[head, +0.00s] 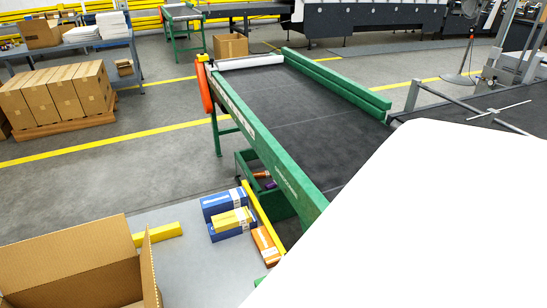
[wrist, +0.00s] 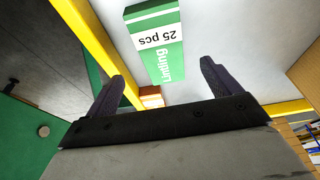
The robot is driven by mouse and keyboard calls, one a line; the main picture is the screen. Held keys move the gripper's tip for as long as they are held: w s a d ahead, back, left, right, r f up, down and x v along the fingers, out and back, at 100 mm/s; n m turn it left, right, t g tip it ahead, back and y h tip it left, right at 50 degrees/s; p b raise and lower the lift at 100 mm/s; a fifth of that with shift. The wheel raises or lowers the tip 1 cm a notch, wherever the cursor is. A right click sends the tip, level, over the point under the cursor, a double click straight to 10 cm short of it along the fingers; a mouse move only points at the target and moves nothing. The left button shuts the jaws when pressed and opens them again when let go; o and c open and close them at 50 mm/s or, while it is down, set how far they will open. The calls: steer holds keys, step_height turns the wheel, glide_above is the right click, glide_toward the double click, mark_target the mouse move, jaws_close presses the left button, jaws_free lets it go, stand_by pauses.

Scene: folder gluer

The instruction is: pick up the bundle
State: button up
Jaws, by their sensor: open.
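In the wrist view a green and white bundle (wrist: 156,45), printed "25 pcs", lies on a pale table top ahead of my gripper (wrist: 162,74). My gripper is open, with its two dark fingers apart. The bundle's near end shows between the fingertips in the picture; I see no contact. In the head view only a small green piece (head: 261,280) shows at the edge of a large white shape, which hides my gripper. Blue bundles (head: 222,204), a yellow one (head: 232,219) and an orange one (head: 267,246) lie on the table (head: 195,258).
Yellow rails (wrist: 92,40) edge the table. An open cardboard box (head: 75,262) stands at the front left. A green-framed conveyor (head: 305,110) runs behind the table, with a green bin (head: 248,163) beside it. Some bare table top lies between the box and the bundles.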

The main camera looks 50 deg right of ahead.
steer(key=shift+p+x, duration=0.9)
steer(key=shift+x, duration=2.9)
steer(key=shift+w+r, duration=0.1)
steer(key=shift+w, duration=0.05)
steer(key=c, duration=1.1)
steer(key=shift+c, duration=0.2)
